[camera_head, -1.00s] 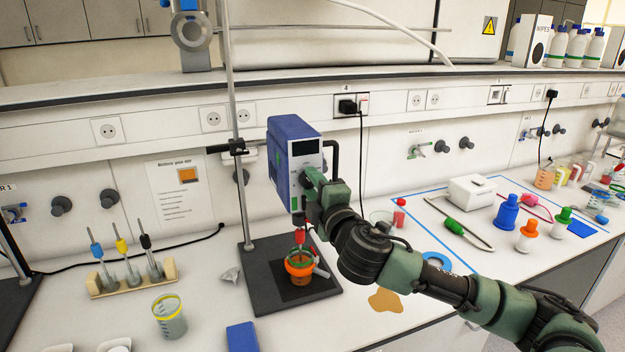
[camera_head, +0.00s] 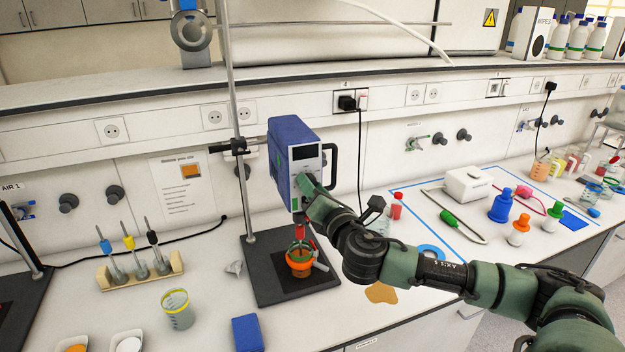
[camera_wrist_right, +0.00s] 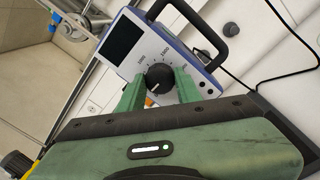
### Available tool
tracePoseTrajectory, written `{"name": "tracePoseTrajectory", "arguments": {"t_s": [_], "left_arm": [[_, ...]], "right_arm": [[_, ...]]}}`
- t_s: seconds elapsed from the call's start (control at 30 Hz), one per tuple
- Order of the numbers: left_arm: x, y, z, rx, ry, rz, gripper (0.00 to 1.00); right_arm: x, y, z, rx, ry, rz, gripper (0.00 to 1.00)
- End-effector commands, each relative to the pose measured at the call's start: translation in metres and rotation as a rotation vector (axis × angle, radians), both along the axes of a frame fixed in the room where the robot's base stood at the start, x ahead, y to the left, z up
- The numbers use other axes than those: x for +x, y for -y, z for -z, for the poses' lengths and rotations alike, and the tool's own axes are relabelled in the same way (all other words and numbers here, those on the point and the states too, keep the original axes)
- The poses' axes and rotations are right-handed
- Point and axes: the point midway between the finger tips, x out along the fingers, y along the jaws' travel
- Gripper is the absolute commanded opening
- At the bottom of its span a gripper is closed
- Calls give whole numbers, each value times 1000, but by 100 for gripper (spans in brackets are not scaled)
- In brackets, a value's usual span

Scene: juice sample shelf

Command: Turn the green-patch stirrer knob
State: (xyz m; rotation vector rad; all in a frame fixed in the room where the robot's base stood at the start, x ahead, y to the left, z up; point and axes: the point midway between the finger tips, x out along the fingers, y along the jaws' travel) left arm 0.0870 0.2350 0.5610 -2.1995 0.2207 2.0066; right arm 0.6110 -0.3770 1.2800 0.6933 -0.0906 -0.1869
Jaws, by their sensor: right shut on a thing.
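The overhead stirrer (camera_head: 292,146) is a blue and white box clamped to a stand rod, with a dark screen on its front. Its black knob (camera_wrist_right: 159,78) has a pale pointer line and a printed scale around it in the right wrist view. My right gripper (camera_wrist_right: 158,88) has its two green fingers shut on the knob, one on each side. In the head view my right gripper (camera_head: 306,186) reaches the stirrer's front and hides the knob. My left gripper is not in view.
A blue block (camera_head: 247,334) lies at the front edge. Bottles (camera_head: 502,205) stand right.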

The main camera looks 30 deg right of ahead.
Motion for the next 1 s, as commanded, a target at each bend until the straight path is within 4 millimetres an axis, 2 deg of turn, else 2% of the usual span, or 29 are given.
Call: {"name": "tracePoseTrajectory", "arguments": {"t_s": [0.03,0.2,0.5,1.0], "left_arm": [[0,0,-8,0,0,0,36],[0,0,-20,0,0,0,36],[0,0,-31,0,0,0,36],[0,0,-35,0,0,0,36]], "right_arm": [[0,0,-2,-43,-16,-1,0],[0,0,-2,-193,-53,-1,0],[0,-1,0,-404,-101,-3,0],[0,-1,2,-538,-134,-3,0]]}}
